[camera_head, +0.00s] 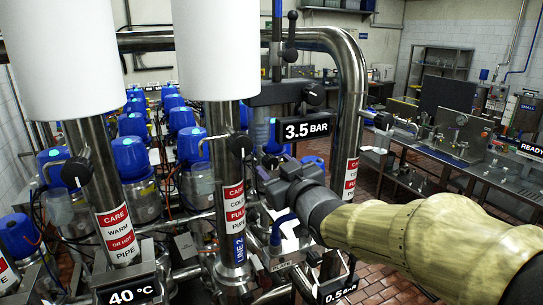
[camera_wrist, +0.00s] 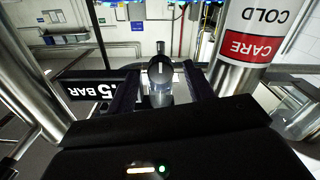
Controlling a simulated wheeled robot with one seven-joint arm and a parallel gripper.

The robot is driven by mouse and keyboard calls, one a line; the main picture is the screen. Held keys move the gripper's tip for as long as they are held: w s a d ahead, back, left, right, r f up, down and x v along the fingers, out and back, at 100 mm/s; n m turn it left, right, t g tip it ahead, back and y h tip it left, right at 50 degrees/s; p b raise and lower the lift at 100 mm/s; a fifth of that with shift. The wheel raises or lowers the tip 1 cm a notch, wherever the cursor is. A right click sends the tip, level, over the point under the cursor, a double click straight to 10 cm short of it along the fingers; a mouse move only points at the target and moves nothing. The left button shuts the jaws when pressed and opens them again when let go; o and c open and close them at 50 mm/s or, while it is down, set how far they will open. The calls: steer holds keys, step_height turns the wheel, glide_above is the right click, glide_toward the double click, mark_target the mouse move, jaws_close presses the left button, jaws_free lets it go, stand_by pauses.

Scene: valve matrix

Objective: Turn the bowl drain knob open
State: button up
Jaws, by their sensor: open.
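My gripper (camera_head: 262,164) reaches in from the right in the head view, among the steel pipes just below the 3.5 BAR display (camera_head: 306,129). In the wrist view my gripper (camera_wrist: 160,76) is open, with one dark finger on each side of a short grey metal cylinder with a darker top (camera_wrist: 160,88). I cannot tell whether the fingers touch it. I see no label naming the bowl drain knob, so I cannot tell whether this cylinder is part of it. In the head view my gripper and wrist hide what lies directly behind them.
Round black knobs sit on the pipes, one right of the middle pipe (camera_head: 240,144) and one on the left pipe (camera_head: 76,172). A red-and-white banded pipe (camera_wrist: 238,62) stands close right of the fingers. A BAR display (camera_wrist: 88,88) is close left. Steel benches (camera_head: 462,185) stand at the right.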

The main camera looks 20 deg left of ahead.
mark_target(272, 165)
steer(key=shift+p+x, duration=0.6)
steer(key=shift+x, duration=1.15)
steer(key=c, duration=1)
